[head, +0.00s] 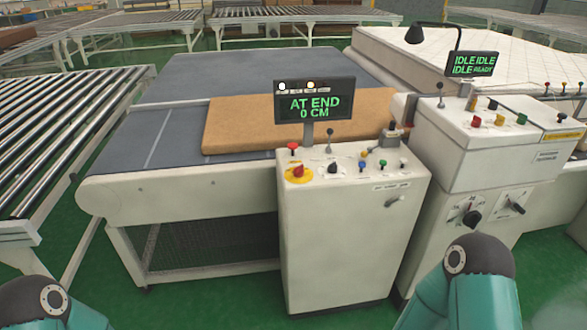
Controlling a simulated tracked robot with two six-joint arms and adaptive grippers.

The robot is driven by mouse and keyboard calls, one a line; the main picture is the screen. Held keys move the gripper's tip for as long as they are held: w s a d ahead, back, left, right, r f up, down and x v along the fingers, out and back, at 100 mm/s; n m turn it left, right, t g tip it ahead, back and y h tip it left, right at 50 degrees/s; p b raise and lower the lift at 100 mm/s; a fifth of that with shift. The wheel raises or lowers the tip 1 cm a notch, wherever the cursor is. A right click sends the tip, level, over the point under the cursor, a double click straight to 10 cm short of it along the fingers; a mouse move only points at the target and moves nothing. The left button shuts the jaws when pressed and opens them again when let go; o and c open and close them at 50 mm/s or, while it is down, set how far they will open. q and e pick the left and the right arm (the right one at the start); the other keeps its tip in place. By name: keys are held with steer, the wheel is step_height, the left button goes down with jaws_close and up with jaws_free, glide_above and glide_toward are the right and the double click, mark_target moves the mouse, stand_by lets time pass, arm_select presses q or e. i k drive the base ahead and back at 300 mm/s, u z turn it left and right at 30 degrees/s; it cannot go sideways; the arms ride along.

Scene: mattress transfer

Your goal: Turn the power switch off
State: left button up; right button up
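A cream control cabinet (352,235) stands in front of the conveyor. Its sloped top has a red rotary knob on a yellow disc (298,173) at the left, a black knob (333,167), small coloured buttons and levers. A lever handle (395,202) sits on its front face. A second machine at the right has a black rotary knob (472,217) on a white dial plate and another black switch (516,207) beside it. The labels are too small to read, so I cannot tell which is the power switch. Neither gripper is in view; only my arm links show at the bottom corners.
A screen (315,101) above the cabinet reads "AT END 0 CM"; another screen (475,64) reads "IDLE" and "READY". A brown slab (240,125) lies on the dark belt (180,115). A white mattress (470,55) is behind. Green floor (215,300) is clear in front.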

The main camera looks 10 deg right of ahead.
mark_target(298, 171)
steer(key=u, duration=0.05)
steer(key=i, duration=1)
steer(key=z, duration=0.05)
